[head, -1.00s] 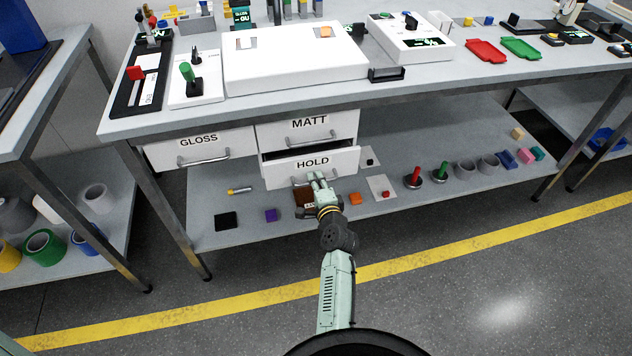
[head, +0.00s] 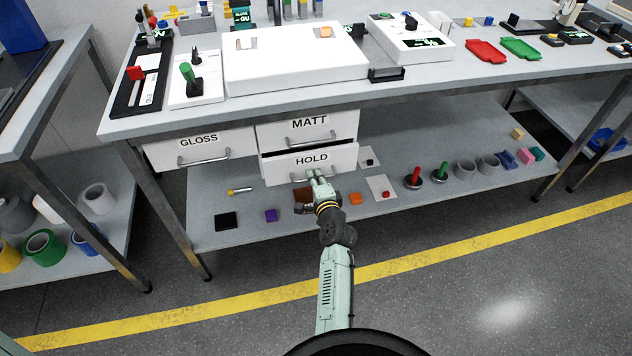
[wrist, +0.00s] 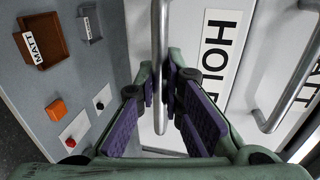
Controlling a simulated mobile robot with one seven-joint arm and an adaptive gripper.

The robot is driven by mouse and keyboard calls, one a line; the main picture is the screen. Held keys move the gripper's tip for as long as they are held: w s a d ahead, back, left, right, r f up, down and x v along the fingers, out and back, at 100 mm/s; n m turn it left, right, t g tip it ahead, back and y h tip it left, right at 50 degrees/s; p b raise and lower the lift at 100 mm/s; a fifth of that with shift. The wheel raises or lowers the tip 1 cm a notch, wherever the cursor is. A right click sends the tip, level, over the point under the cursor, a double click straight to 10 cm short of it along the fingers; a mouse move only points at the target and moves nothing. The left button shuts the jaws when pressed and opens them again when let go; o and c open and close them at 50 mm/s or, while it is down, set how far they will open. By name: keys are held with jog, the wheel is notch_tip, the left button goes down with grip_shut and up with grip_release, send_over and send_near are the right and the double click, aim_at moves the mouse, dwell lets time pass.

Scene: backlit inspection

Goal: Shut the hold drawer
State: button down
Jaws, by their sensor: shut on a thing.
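The HOLD drawer (head: 311,164) is the lower white drawer under the bench, below the MATT drawer (head: 309,127). Its front stands only slightly out, with a thin dark gap along its top edge. My gripper (head: 316,179) is at the HOLD drawer's bar handle. In the wrist view the metal handle (wrist: 160,60) passes between the purple-padded fingers of my gripper (wrist: 167,105), which are shut on it. The HOLD label (wrist: 219,50) shows beside the handle. In the head view my fingers hide part of the handle.
The GLOSS drawer (head: 199,146) is at the left. The lower shelf (head: 430,205) holds a brown tray (head: 303,195), an orange block (head: 355,199), a purple block (head: 271,215) and red and green pegs. The bench top's front edge (head: 400,86) overhangs the drawers.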

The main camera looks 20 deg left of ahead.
jog(key=shift+w+a+r, duration=0.1)
jog(key=shift+w+a, duration=0.3)
jog(key=shift+w, duration=0.2)
jog(key=shift+w+a, duration=0.35)
jog(key=shift+w, duration=0.2)
jog(key=c, duration=1.7)
grip_release()
jog(key=shift+a, duration=0.1)
jog(key=v, duration=1.2)
